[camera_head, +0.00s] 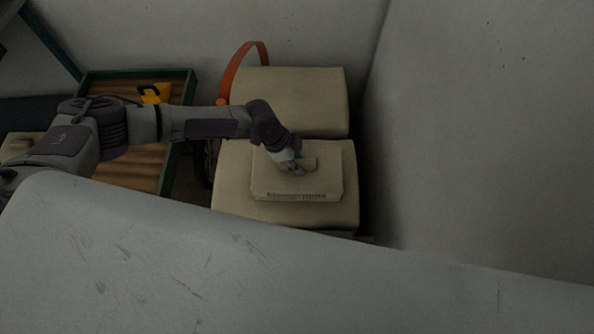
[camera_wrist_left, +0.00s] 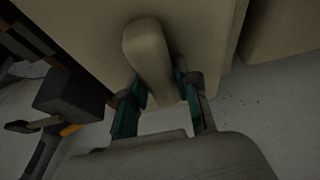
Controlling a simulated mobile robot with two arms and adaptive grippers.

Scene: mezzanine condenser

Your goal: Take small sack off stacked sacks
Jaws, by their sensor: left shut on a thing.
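The small sack (camera_head: 322,185) is a beige, flat, box-like bag with a raised grip on top. In the head view it lies on the nearer of the stacked sacks (camera_head: 235,205). My left gripper (camera_head: 298,168) reaches in from the left over the small sack and is shut on its raised grip. In the left wrist view the two green-padded fingers (camera_wrist_left: 162,95) stand either side of the grip of the small sack (camera_wrist_left: 148,55). Whether the small sack is lifted clear of the sack below cannot be told. My right gripper is not in view.
Another beige sack (camera_head: 305,95) lies behind, with an orange curved handle (camera_head: 238,68) beside it. A green-rimmed wooden tray (camera_head: 186,88) holding a yellow object (camera_head: 155,93) is at the left. A grey wall rises on the right. A pale surface crosses the foreground.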

